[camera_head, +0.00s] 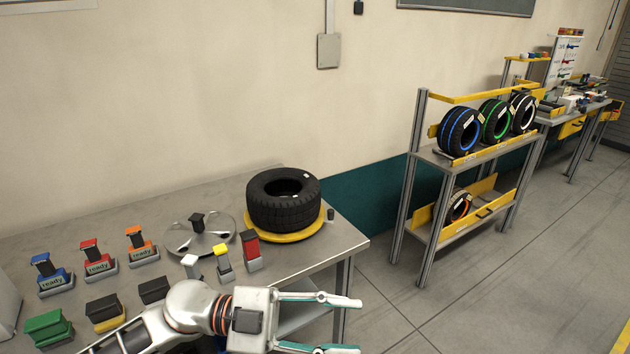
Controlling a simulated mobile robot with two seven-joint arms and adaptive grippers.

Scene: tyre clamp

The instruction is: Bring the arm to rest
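My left gripper (330,323) reaches in from the lower left and hangs over the front edge of the workbench (190,196). Its two fingers are spread apart with nothing between them, so it is open and empty. A black tyre (283,204) lies flat on a yellow round plate (312,228) at the bench's right end, behind the gripper and apart from it. A silver disc with a black knob (201,235) lies left of the tyre. My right gripper does not show.
Blue (52,275), red (97,260) and orange (140,247) handled blocks marked "ready" stand on the bench's left. Green, yellow and black blocks lie nearer. A tyre rack (447,215) with several tyres stands to the right. The floor (500,290) between is clear.

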